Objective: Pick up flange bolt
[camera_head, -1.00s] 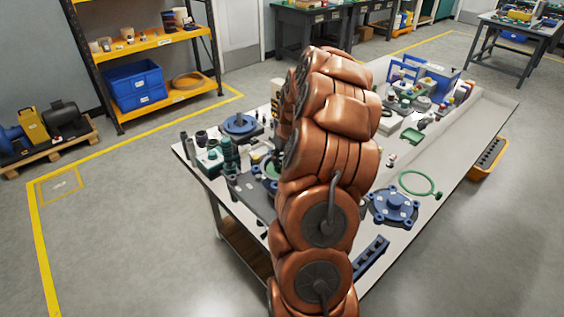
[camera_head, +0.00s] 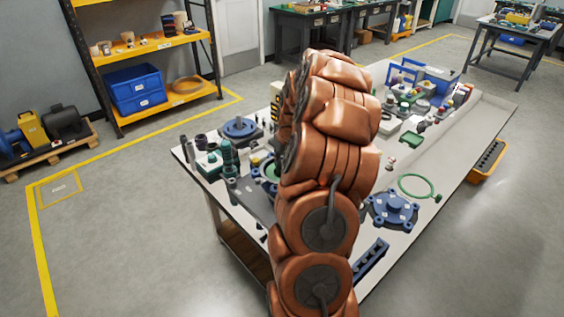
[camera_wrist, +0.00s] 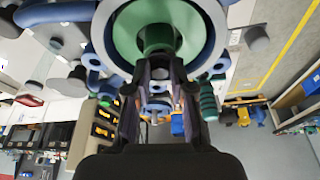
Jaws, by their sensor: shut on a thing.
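My gripper (camera_wrist: 160,68) shows in the wrist view, its two dark fingers closed in on a small thing between the tips. I take it for the flange bolt, but it is mostly hidden by the fingers and its outline is unclear. In the head view my copper-coloured arm hides the gripper and the held thing.
The workbench (camera_head: 400,155) is crowded. A blue flange (camera_head: 392,207), a green ring (camera_head: 417,187) and a blue slotted block (camera_head: 370,258) lie right of my arm. Green and dark fittings (camera_head: 212,163) and another blue flange (camera_head: 239,127) stand left. The bench's right strip is clear.

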